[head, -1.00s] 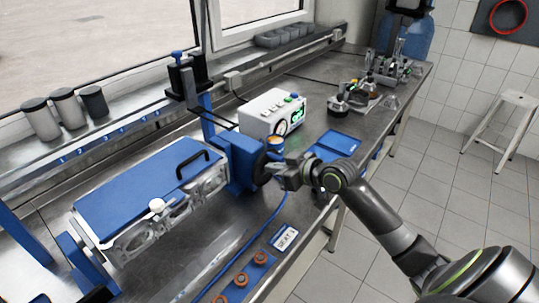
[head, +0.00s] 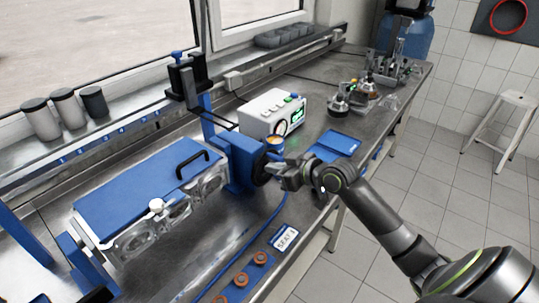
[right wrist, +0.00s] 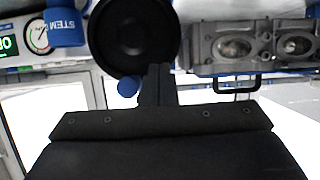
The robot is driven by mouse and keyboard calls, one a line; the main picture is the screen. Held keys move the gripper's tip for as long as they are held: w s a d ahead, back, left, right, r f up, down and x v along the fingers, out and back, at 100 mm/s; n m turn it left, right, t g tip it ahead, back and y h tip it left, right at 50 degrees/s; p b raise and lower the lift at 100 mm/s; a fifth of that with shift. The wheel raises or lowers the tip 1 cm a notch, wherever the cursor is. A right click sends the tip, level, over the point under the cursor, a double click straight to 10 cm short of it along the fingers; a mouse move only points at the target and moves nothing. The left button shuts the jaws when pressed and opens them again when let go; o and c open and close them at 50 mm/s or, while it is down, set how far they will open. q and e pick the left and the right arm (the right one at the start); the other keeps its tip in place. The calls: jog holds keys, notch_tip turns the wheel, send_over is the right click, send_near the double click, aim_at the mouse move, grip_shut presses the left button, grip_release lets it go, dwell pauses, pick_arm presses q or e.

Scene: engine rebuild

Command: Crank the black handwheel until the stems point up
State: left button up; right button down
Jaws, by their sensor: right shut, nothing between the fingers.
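The black handwheel (right wrist: 135,35) shows as a dark disc in the right wrist view. In the head view it is mostly hidden behind my right gripper (head: 277,172), at the right end of the blue stand (head: 240,163). The engine head (head: 168,218) lies between the stand's posts under a blue cover with a black handle; its ports face the front. Which way the stems point cannot be made out. My right gripper (right wrist: 157,82) is shut and empty, its fingertips close to the wheel's rim; whether they touch it is unclear. My left gripper is not in view.
A blue-labelled cup (right wrist: 65,25) and a white gauge box (head: 272,112) stand behind the wheel. A blue tray (head: 336,145) lies to the right. A label plate (head: 285,237) and orange-ringed parts (head: 261,258) sit at the bench's front edge.

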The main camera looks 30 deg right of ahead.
jog(key=shift+d, duration=0.1)
dwell(0.4)
jog(key=shift+w+d+r, duration=0.2)
jog(key=shift+d+r, duration=0.05)
jog(key=shift+d, duration=0.05)
jog(key=shift+w+d+r, duration=0.15)
jog(key=shift+d+r, duration=0.05)
jog(key=shift+d, duration=0.3)
jog(key=shift+w+d+r, duration=0.1)
jog(key=shift+w+d, duration=0.1)
jog(key=shift+d, duration=0.15)
dwell(0.4)
